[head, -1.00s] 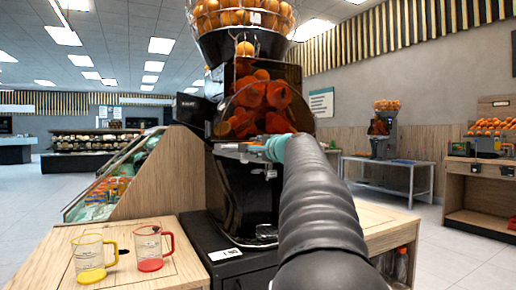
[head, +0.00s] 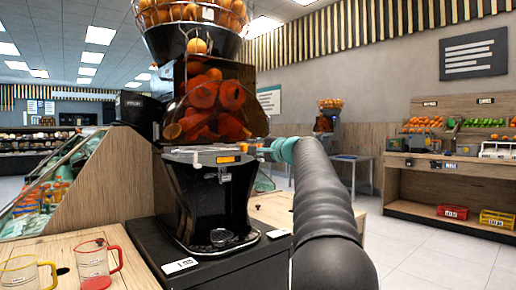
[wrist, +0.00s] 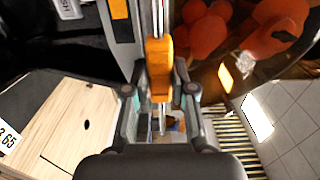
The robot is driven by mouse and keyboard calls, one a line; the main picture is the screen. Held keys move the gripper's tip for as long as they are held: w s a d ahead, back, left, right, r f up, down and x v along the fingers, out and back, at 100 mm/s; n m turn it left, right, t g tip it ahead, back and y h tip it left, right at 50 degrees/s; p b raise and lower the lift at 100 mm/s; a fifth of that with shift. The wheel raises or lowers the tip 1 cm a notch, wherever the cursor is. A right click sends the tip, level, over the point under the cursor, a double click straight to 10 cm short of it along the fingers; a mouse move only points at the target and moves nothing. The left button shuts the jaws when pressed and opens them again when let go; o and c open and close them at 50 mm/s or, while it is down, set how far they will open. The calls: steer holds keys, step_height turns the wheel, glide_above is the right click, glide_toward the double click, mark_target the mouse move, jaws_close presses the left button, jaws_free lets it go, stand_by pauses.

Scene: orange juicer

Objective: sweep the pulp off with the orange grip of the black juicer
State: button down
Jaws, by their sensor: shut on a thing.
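The black juicer (head: 205,195) stands on a dark cabinet in the head view, with squeezed oranges behind its clear cover (head: 215,100). A metal tray strip crosses its front, and an orange piece (head: 226,159) shows on it. In the wrist view the orange grip (wrist: 159,65) lies on a metal rod between my fingers. My gripper (wrist: 161,95) is shut on the orange grip. In the head view my gripper (head: 262,151) is at the right end of the strip, partly hidden by my arm. Pulp cannot be made out clearly.
A yellow-handled jug (head: 22,272) and a red-handled jug (head: 94,262) stand on the wooden counter at lower left. A slanted display case (head: 75,185) is behind them. Fruit shelves (head: 440,170) stand at right, with open floor before them.

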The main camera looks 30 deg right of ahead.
steer(key=shift+a, duration=0.1)
steer(key=c, duration=1)
jaws_free()
steer(key=shift+o, duration=0.2)
steer(key=s+d, duration=0.1)
steer(key=s, duration=1.1)
